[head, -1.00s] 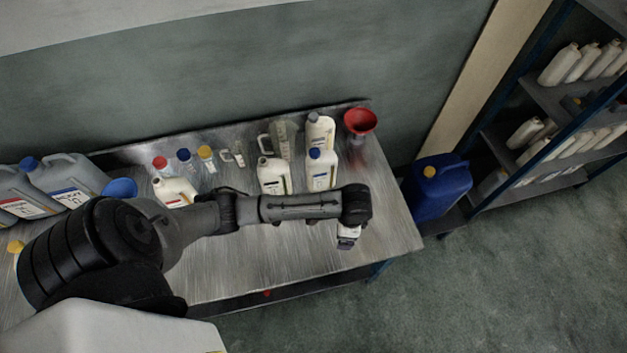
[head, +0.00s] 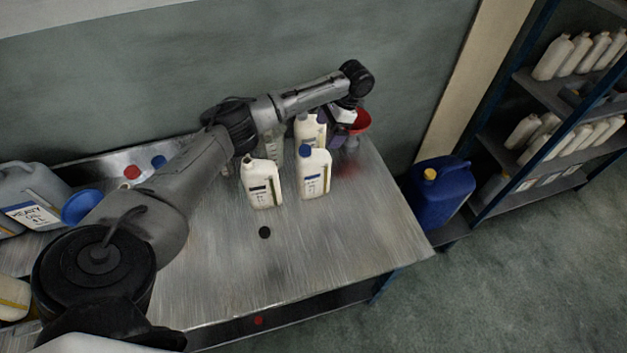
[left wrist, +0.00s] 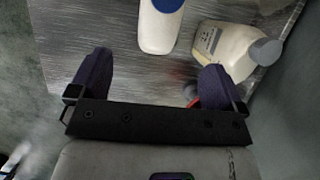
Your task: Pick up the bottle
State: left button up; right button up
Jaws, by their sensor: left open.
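Three white bottles stand close together near the right part of the metal table. One has a blue cap (head: 314,176), one at the left has an open-looking top (head: 262,185), and one stands behind with a grey top (head: 309,129). My left gripper (head: 343,115) is beside the rear bottle, by the red funnel. In the left wrist view my left gripper (left wrist: 155,78) is open with nothing between its fingers. The blue-capped bottle (left wrist: 157,32) shows beyond the finger gap, and the grey-capped bottle (left wrist: 226,46) is close to the right finger. My right gripper is out of view.
The red funnel (head: 361,121) stands behind the gripper near the wall. My left arm hides part of the table's back left. A small black disc (head: 265,232) lies in front of the bottles. The table front (head: 350,245) is clear. A blue canister (head: 440,195) stands beyond the right edge.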

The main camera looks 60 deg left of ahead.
aim_at(315, 155)
pick_arm(q)
jog(key=shift+x, duration=5.5)
jog(key=shift+c, duration=0.4)
jog(key=shift+w+r, duration=0.1)
grip_shut()
